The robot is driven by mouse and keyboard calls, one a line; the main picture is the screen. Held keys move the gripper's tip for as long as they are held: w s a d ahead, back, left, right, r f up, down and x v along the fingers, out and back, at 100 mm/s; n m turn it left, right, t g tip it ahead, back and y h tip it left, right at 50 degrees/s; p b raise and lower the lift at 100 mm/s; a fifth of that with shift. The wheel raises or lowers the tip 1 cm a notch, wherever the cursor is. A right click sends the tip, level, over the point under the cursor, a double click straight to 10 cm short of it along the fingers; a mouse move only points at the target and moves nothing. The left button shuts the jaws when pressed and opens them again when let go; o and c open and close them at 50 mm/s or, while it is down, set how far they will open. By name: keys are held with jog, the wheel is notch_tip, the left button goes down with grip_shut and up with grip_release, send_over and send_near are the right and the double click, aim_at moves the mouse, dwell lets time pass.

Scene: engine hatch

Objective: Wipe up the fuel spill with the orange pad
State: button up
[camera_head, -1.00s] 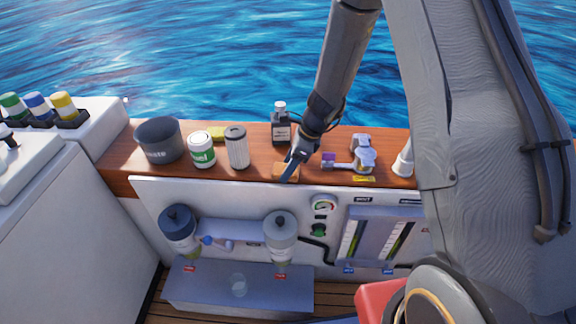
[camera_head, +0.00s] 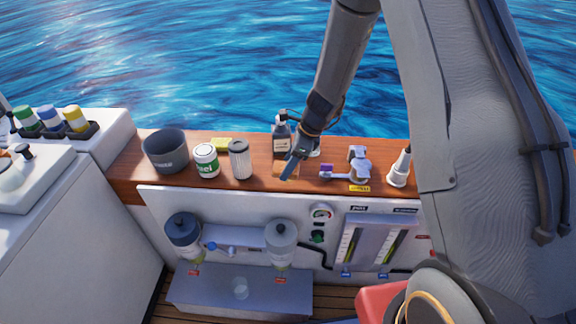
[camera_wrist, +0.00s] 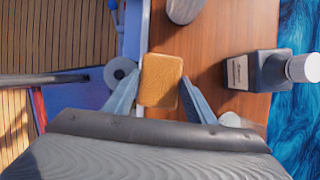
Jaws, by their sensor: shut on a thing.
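The orange pad (camera_head: 284,170) is in my gripper (camera_head: 290,174) at the front part of the wooden shelf. In the wrist view the pad (camera_wrist: 160,82) sits between the two fingers of my gripper (camera_wrist: 160,88), which are shut on its sides. I cannot tell if the pad still touches the wood. A pale, glossy round patch (camera_head: 240,287), which looks like the fuel spill, lies on the low grey ledge below the two filter bowls. It is well below and left of my gripper.
Two bowls (camera_head: 183,231) (camera_head: 281,241) overhang the low ledge. A gauge (camera_head: 321,213) is below the shelf.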

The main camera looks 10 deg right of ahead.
aim_at(282, 167)
notch_tip(282, 167, up, 3)
jog(key=p, duration=0.3)
dwell(0.6)
